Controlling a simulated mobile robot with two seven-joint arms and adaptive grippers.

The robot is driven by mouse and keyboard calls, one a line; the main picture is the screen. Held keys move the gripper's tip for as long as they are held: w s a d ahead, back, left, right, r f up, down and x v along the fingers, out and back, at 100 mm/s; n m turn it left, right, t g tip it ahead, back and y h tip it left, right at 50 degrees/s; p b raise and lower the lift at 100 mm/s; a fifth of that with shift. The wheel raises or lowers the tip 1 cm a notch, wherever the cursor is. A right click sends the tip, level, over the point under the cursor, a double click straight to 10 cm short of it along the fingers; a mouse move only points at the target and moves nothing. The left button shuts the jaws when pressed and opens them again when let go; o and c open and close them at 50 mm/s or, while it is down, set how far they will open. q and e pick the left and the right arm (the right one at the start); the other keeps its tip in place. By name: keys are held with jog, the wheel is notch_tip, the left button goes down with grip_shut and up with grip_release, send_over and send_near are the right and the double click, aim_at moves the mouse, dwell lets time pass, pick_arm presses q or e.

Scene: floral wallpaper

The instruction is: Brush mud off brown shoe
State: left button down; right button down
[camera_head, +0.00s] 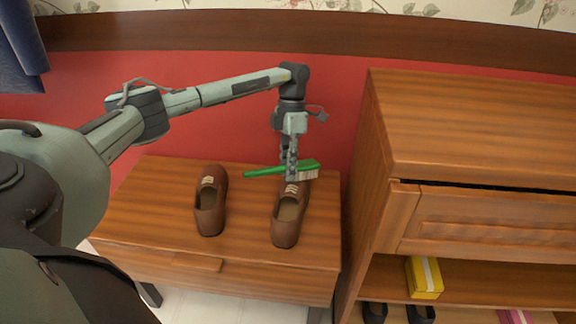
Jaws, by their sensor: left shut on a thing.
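My left gripper (291,170) is shut on a green brush (262,171) with pale bristles. It holds the brush over the far part of the right shoe. The bristles point down; I cannot tell whether they touch the shoe. No mud can be made out on either shoe at this size. My right gripper is not in view.
The bench top (150,215) is clear around the shoes. A taller wooden cabinet (470,130) stands close at the right. Its lower shelf holds a yellow box (424,278), with dark shoes (420,313) below. A red wall (340,110) rises behind.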

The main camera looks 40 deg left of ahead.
pick_arm(q)
jog(key=shift+s, duration=0.1)
jog(key=a, duration=0.1)
jog(key=s+a, duration=0.1)
jog(key=a+p, duration=0.1)
jog(key=shift+s+a+f, duration=0.1)
jog(key=shift+s+a, duration=0.1)
jog(key=shift+s, duration=0.2)
jog(key=shift+d, duration=0.1)
